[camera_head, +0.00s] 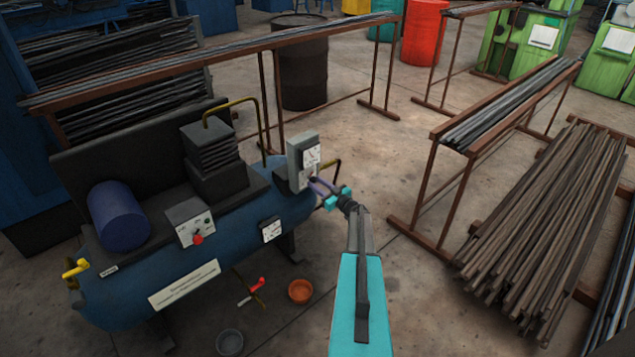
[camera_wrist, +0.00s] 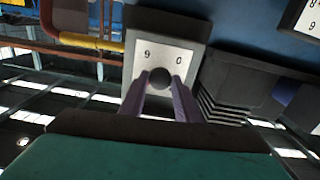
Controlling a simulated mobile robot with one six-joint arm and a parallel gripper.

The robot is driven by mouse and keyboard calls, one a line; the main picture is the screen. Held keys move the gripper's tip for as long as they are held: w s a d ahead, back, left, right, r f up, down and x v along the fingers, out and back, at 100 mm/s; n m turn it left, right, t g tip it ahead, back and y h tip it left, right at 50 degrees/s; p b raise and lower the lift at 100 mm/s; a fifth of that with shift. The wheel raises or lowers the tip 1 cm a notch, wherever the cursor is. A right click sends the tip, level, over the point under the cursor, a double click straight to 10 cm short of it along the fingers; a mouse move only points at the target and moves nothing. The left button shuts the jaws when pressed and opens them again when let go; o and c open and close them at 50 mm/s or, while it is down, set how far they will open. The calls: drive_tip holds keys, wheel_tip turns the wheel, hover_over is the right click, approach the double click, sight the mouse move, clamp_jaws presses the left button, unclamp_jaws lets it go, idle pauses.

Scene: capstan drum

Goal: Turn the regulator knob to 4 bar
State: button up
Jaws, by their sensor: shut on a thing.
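The regulator is a grey box (camera_head: 297,168) at the right end of the blue compressor tank, with a white dial face on its front. In the wrist view its white plate (camera_wrist: 172,55) carries the figures 9 and 0, with the dark round knob (camera_wrist: 159,76) at its lower middle. My gripper (camera_head: 319,186) reaches the box from the right. Its two purple fingers stand either side of the knob and are shut on it. The fingers cover the lower plate, and no pointer on the knob can be made out.
The blue tank (camera_head: 150,285) carries a control box with a red button (camera_head: 197,239) and a lower gauge (camera_head: 271,230). A red-handled valve (camera_head: 257,287), an orange bowl (camera_head: 300,291) and a grey cup (camera_head: 229,342) are below. A rack of bars (camera_head: 510,105) stands right; floor between is clear.

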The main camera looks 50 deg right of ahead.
drive_tip(key=shift+m, duration=0.3)
drive_tip(key=o, duration=1)
drive_tip(key=shift+o, duration=0.2)
drive_tip(key=shift+s, duration=0.1)
drive_tip(key=s+a+b, duration=0.1)
drive_tip(key=s+b, duration=0.2)
drive_tip(key=s, duration=1)
drive_tip(key=shift+s, duration=0.3)
